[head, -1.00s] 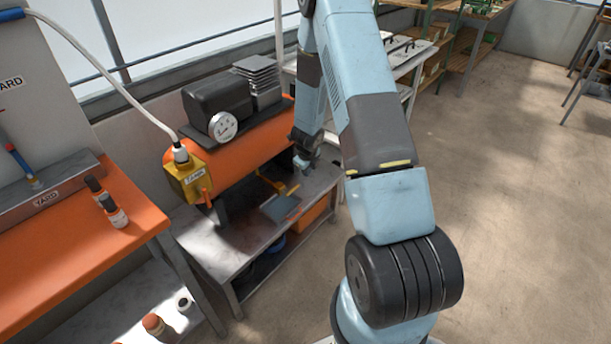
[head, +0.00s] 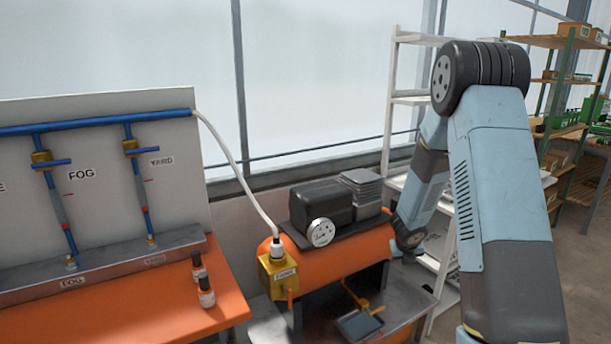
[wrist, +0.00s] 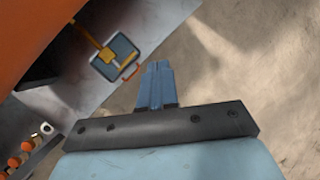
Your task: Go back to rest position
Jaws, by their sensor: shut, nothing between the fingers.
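My gripper (wrist: 157,85) is shut and empty in the wrist view, with its blue fingers pressed together. It points over the bare floor, to the right of the metal bench in that view. In the head view my arm rises high on the right and bends down, its end close to the right end of the orange tank (head: 343,256). The fingers are too small to make out there.
A black motor (head: 322,203) sits on the tank. White shelving (head: 391,110) stands behind my arm. An orange table (head: 130,312) with small bottles is at left.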

